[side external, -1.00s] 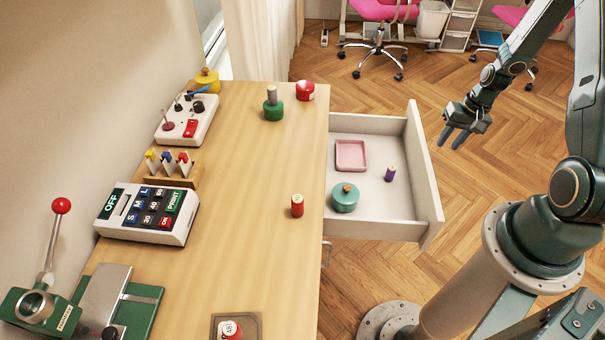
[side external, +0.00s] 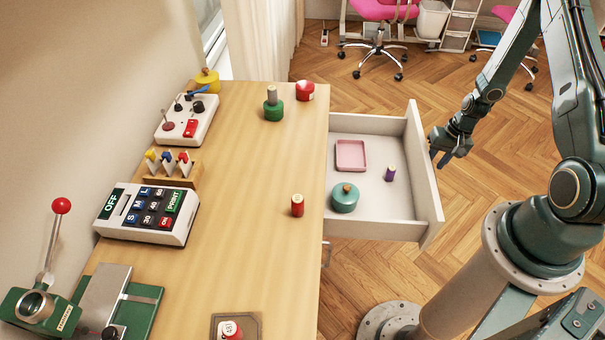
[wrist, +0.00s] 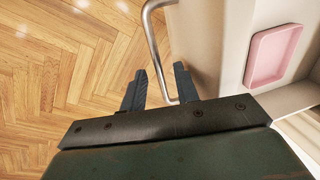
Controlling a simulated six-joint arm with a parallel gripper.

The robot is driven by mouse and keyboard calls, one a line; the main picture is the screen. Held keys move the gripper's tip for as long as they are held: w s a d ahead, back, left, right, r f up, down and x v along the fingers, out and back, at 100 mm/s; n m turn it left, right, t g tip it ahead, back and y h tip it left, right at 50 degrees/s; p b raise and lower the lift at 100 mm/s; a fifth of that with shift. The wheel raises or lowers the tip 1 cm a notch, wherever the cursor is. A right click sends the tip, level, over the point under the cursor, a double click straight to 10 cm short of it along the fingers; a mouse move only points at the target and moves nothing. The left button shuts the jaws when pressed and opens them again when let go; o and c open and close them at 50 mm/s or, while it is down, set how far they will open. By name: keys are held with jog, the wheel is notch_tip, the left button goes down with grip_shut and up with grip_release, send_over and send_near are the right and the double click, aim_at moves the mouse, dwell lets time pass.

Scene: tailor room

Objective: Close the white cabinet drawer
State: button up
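The white cabinet drawer (side external: 375,228) is pulled out from the right side of the wooden-topped cabinet. It holds a pink tray (side external: 351,155), a teal round pot (side external: 344,198) and a purple spool (side external: 390,173). My gripper (side external: 441,158) is just outside the drawer's front panel, near its far half. In the wrist view, my gripper's two blue-grey fingers (wrist: 158,88) are apart, with the metal drawer handle (wrist: 157,45) just ahead of and between them. I cannot tell whether they touch the handle.
On the wooden top (side external: 250,220) stand a red spool (side external: 297,205), a green spool (side external: 273,106), a red-and-white pot (side external: 305,91) and a keypad device (side external: 147,214). Pink chairs (side external: 382,10) are at the back. The wooden floor beside the drawer is clear.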

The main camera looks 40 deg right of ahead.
grip_shut()
jog(key=shift+w+a, duration=0.1)
jog(key=w+a, duration=1.7)
jog(key=shift+w+a, duration=0.15)
grip_release()
dwell(0.3)
notch_tip(320, 180, up, 14)
jog(key=s+d, duration=0.2)
jog(key=shift+f, duration=0.2)
dwell(0.5)
